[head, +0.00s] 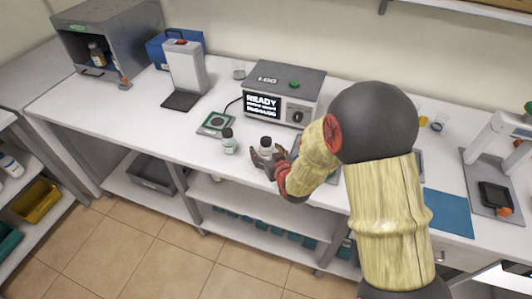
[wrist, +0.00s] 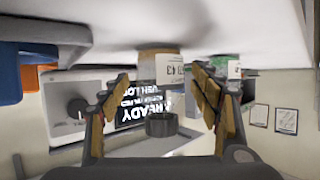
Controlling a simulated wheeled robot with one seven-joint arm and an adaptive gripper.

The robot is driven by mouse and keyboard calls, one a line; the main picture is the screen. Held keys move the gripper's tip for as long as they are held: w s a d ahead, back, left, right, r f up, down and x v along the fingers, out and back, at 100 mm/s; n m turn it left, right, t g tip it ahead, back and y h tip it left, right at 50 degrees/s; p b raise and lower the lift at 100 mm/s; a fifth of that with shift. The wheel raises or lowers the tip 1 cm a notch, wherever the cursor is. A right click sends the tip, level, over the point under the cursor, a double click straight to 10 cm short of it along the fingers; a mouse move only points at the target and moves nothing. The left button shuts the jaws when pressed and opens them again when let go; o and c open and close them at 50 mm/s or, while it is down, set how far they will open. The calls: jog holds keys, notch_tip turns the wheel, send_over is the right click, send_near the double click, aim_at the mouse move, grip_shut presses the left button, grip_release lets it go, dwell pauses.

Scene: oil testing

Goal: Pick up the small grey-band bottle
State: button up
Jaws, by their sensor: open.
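A small pale bottle with a dark cap (head: 266,142) stands upright near the front edge of the white bench. Its body looks greyish in the head view, but its band is too small to tell there. My gripper (head: 268,157) is open, with its fingers around this bottle. In the upside-down wrist view, my gripper (wrist: 161,78) has one finger on each side of the bottle (wrist: 165,70), with gaps showing. That view shows a white label, a tan strip near the base and the black cap. A second small bottle (head: 228,142) stands to the left; its green band shows in the wrist view (wrist: 228,68).
A grey tester (head: 270,100) with a lit READY screen stands behind the bottles. A blue mat (head: 443,211) lies to the right. The bench's front edge is close to the bottles.

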jog(key=shift+w, duration=0.1)
jog(key=shift+c, duration=1.2)
jog(key=c, duration=1)
